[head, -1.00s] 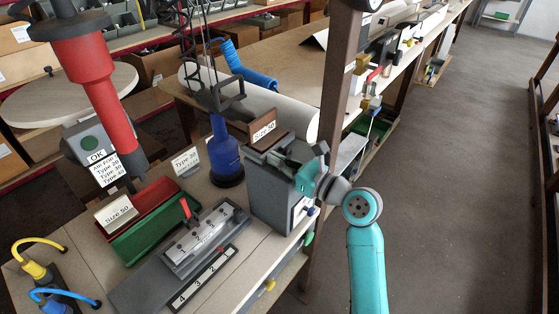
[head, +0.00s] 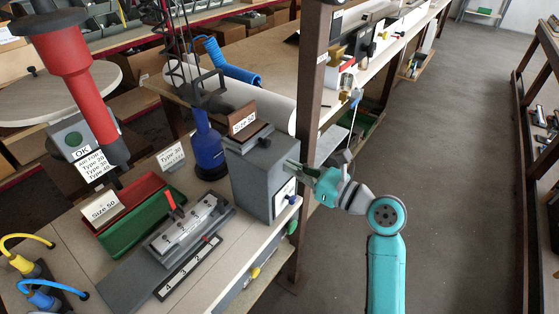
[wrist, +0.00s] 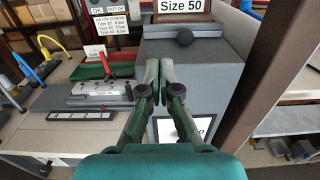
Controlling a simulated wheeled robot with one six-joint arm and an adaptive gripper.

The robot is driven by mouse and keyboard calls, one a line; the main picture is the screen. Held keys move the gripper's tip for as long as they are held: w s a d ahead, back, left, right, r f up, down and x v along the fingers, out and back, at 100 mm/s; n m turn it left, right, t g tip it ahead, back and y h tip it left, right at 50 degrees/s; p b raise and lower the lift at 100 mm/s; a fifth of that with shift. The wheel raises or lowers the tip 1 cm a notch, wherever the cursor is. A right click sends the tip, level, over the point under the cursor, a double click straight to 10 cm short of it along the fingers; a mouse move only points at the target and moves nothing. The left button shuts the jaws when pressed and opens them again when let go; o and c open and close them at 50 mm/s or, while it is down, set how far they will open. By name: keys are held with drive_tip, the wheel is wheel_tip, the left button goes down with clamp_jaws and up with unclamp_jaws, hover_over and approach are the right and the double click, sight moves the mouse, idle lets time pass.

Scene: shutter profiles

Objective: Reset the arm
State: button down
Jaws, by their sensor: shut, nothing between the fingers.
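My gripper (head: 294,166) is at the end of my teal arm, at the right side of the grey box with the Size 50 sign. In the wrist view my gripper (wrist: 159,72) has its two fingers together with nothing between them. The grey box (wrist: 205,80) is directly ahead of the fingers; whether they touch it, I cannot tell. In the head view the grey box (head: 262,180) stands at the bench's right edge.
A wooden post (head: 312,90) rises just behind my gripper. On the bench are a red and green bin (head: 140,228), a clamp fixture (head: 190,225), a blue cylinder (head: 207,150) and a hanging red tool (head: 95,100). The aisle floor (head: 450,180) at right is clear.

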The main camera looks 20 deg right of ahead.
drive_tip(key=shift+v, duration=1.45)
drive_tip(key=s+a+f+n+h, duration=0.1)
drive_tip(key=s+f+n+h, duration=0.8)
drive_tip(key=s+f, duration=0.95)
drive_tip(key=s+r+n+h, duration=0.1)
drive_tip(key=s+r+n, duration=0.1)
drive_tip(key=s+n, duration=1.7)
drive_tip(key=s+a, duration=0.1)
drive_tip(key=s, duration=0.3)
drive_tip(key=shift+n+h, duration=0.3)
drive_tip(key=shift+n, duration=0.1)
